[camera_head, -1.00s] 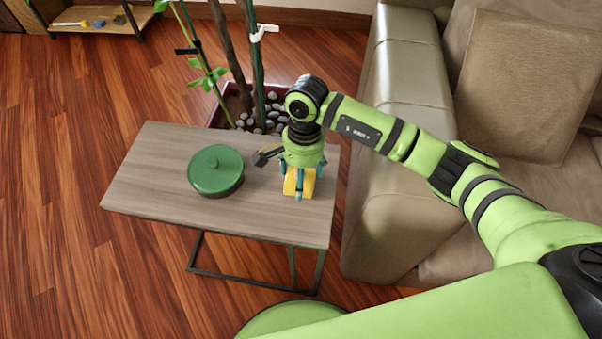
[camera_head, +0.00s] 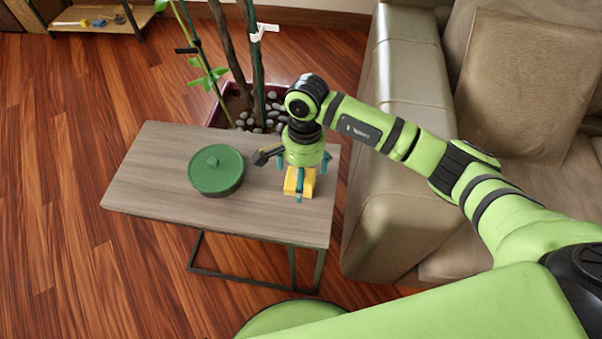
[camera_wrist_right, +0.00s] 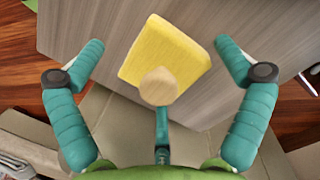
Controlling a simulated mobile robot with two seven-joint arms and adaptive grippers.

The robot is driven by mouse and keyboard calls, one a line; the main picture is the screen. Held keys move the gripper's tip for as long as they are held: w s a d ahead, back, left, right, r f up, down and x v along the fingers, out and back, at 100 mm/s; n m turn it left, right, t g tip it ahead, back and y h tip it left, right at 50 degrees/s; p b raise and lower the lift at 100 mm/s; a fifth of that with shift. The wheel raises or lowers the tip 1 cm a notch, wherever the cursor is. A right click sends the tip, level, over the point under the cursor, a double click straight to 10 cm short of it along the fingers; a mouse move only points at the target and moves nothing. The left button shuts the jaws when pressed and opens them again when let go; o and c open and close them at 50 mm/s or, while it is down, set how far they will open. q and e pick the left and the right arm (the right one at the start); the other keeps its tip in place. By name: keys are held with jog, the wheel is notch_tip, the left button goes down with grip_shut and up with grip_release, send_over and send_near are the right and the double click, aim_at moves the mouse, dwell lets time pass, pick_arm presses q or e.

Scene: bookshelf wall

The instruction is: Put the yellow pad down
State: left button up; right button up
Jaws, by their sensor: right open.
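The yellow pad (camera_head: 308,184) is under my right gripper (camera_head: 300,178), at the right end of the grey wooden side table (camera_head: 150,187). In the right wrist view the pad (camera_wrist_right: 165,48) looks like a flat yellow block with a round wooden knob on it. It appears to rest on the tabletop. My right gripper (camera_wrist_right: 160,72) has its teal fingers spread, with gaps between the side fingers and the pad. Whether the finger behind the knob touches it, I cannot tell. My left gripper is not in view.
A green lidded pot (camera_head: 215,171) stands on the table, left of my right gripper. A potted plant with pebbles (camera_head: 270,112) is behind the table. A beige sofa (camera_head: 400,170) stands close on the right. The table's left part is clear.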

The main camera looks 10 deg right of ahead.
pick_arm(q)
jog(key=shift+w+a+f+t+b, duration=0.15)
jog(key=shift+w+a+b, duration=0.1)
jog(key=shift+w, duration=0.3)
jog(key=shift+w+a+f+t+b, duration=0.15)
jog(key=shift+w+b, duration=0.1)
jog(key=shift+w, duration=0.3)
pick_arm(e)
notch_tip(320, 180, up, 12)
jog(key=w, duration=0.1)
jog(key=shift+w+d, duration=0.2)
jog(key=shift+d, duration=0.25)
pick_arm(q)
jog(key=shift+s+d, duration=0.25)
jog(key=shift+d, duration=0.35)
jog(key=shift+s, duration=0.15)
